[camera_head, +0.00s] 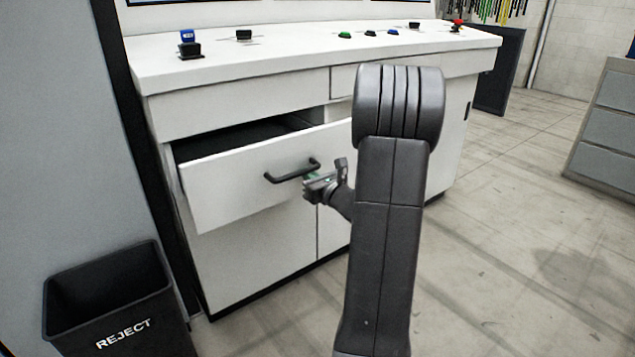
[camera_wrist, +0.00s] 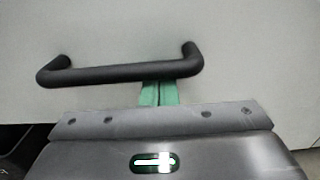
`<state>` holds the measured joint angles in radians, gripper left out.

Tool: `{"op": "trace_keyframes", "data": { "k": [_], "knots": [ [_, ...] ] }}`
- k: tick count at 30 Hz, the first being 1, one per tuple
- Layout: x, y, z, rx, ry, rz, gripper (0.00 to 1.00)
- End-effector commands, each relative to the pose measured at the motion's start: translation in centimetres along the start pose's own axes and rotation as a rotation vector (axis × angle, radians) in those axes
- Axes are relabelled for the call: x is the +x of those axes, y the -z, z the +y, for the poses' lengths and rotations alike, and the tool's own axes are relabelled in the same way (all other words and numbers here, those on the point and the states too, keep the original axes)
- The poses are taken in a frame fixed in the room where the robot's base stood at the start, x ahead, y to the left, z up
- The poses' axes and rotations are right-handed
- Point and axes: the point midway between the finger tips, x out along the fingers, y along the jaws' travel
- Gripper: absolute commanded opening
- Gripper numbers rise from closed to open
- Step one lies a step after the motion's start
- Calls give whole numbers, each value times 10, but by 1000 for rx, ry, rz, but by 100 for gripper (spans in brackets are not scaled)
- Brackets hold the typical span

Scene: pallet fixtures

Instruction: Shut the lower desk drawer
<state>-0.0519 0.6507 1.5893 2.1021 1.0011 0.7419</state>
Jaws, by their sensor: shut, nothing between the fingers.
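The open drawer (camera_head: 250,185) is pulled well out of the left side of the white desk, below a shallow upper panel (camera_head: 235,108). Its dark interior (camera_head: 240,138) shows behind the front. A black bar handle (camera_head: 292,171) is on the drawer front. My gripper (camera_head: 310,182) is at the right part of this handle, outside the drawer. In the wrist view its green fingers (camera_wrist: 159,94) are together and empty, reaching to the lower edge of the handle (camera_wrist: 120,74). Whether they touch the handle or the front, I cannot tell. My arm hides the drawer's right end.
A black reject bin (camera_head: 120,305) stands on the floor at the lower left. The desk top (camera_head: 290,57) carries several small buttons and blocks. A grey cabinet (camera_head: 605,135) stands at the far right. The floor (camera_head: 510,240) to the right of my arm is clear.

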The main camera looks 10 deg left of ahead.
Motion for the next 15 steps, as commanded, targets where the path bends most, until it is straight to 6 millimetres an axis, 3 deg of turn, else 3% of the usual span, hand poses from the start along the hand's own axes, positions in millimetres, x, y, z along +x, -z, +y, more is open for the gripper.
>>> {"op": "trace_keyframes", "data": {
  "k": [9, 15],
  "knots": [
    [83, 0, 1, 0, -3, -1, 0],
    [123, 0, 1, 0, -2, -1, 0]
  ]
}}
